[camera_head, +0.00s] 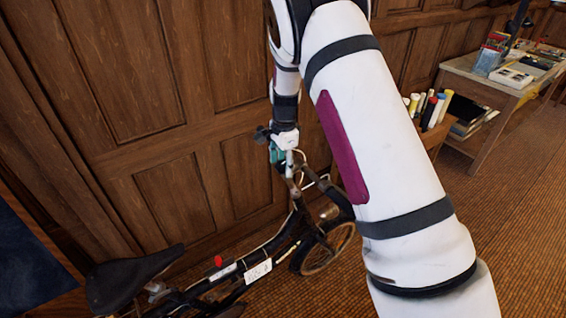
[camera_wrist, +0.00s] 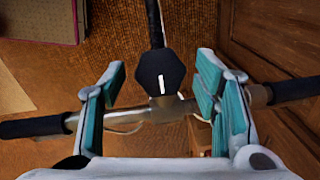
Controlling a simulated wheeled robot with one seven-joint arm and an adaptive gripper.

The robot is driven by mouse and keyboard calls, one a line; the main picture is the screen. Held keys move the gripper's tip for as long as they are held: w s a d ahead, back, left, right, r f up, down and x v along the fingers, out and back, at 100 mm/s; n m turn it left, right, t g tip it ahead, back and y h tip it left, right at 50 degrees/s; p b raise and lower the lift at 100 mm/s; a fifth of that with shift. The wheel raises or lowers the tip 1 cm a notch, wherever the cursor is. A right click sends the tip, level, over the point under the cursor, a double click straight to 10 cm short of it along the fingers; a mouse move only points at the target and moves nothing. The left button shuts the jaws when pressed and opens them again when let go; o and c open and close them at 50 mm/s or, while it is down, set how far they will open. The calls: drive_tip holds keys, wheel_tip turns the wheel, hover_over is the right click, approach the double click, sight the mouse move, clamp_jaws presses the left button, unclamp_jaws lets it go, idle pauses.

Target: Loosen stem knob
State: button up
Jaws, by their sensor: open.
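The stem knob (camera_wrist: 160,72) is a black, six-sided cap with a white line on its top, in the wrist view. It sits at the middle of the bicycle's metal handlebar (camera_wrist: 150,112), which has black grips at both ends. My gripper (camera_wrist: 162,74) is open, with one teal finger on each side of the knob and a visible gap on both sides. In the head view my gripper (camera_head: 279,154) is above the front of the bicycle (camera_head: 277,241); the knob cannot be made out there.
The bicycle stands by a wood-panelled wall (camera_head: 120,70), with its black saddle (camera_head: 128,278) at lower left. A desk (camera_head: 485,82) with books and a box of rolled tubes (camera_head: 428,110) stand at right. Brown carpet (camera_head: 520,200) lies open at lower right.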

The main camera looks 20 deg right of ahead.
drive_tip(key=shift+c, duration=0.2)
drive_tip(key=c, duration=1.1)
